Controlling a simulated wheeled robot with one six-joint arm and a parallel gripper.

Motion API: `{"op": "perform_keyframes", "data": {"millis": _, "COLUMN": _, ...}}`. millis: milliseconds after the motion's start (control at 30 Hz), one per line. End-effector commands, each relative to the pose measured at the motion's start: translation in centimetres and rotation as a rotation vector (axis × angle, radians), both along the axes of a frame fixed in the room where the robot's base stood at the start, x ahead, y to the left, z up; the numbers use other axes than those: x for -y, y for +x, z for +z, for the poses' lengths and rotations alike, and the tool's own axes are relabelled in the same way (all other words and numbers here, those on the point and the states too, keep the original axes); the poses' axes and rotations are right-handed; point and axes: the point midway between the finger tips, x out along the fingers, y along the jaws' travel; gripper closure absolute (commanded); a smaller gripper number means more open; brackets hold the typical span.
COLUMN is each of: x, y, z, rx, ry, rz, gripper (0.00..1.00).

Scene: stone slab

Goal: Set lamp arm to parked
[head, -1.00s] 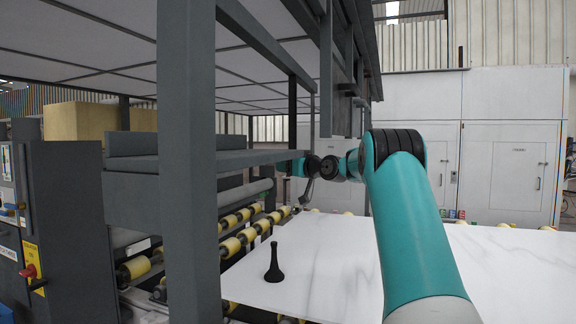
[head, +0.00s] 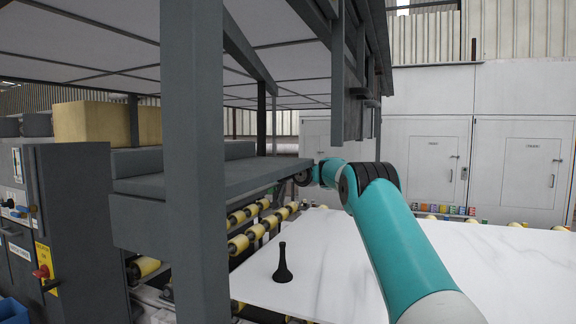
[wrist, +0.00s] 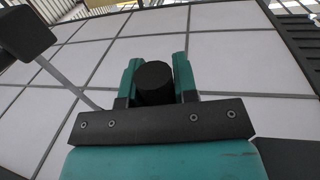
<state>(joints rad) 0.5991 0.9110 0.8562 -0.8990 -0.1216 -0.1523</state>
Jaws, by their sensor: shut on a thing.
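In the wrist view my gripper (wrist: 156,72) has its two teal fingers closed on either side of a black round knob (wrist: 154,84). The knob is seen end-on, so the part behind it is hidden. A thin grey rod (wrist: 68,82) with a dark block (wrist: 24,34) at its upper end shows to the left. I cannot tell whether rod, block and knob are all one lamp arm. In the head view my gripper and the knob are hidden at the far end of my teal arm, beside the grey frame.
A grey frame post (head: 194,200) and shelf (head: 245,178) stand close left of my arm. A white marble slab (head: 345,265) lies below on yellow rollers (head: 238,244), with a black bottle-shaped object (head: 282,264) on it. A panelled canopy (wrist: 225,65) spans the wrist view.

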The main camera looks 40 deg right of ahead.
Motion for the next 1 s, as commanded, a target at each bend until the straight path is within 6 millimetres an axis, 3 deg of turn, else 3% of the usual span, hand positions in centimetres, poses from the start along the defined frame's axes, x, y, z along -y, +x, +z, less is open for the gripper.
{"op": "perform_keyframes", "data": {"millis": 300, "x": -0.6, "y": 0.3, "z": 0.1, "rx": 0.004, "ry": -0.001, "rz": 0.007, "gripper": 1.00}}
{"op": "perform_keyframes", "data": {"millis": 333, "x": -0.6, "y": 0.3, "z": 0.1, "rx": 0.004, "ry": -0.001, "rz": 0.007, "gripper": 0.70}}
{"op": "perform_keyframes", "data": {"millis": 433, "x": -0.5, "y": 0.3, "z": 0.1, "rx": 0.004, "ry": -0.001, "rz": 0.006, "gripper": 0.47}}
{"op": "perform_keyframes", "data": {"millis": 767, "x": -0.4, "y": 0.0, "z": -0.1, "rx": 0.002, "ry": 0.000, "rz": 0.006, "gripper": 0.47}}
{"op": "perform_keyframes", "data": {"millis": 867, "x": 0.0, "y": -0.9, "z": -0.2, "rx": 0.003, "ry": -0.001, "rz": 0.005, "gripper": 0.47}}
{"op": "perform_keyframes", "data": {"millis": 1000, "x": 0.8, "y": -3.6, "z": -0.6, "rx": 0.003, "ry": -0.001, "rz": 0.002, "gripper": 0.47}}
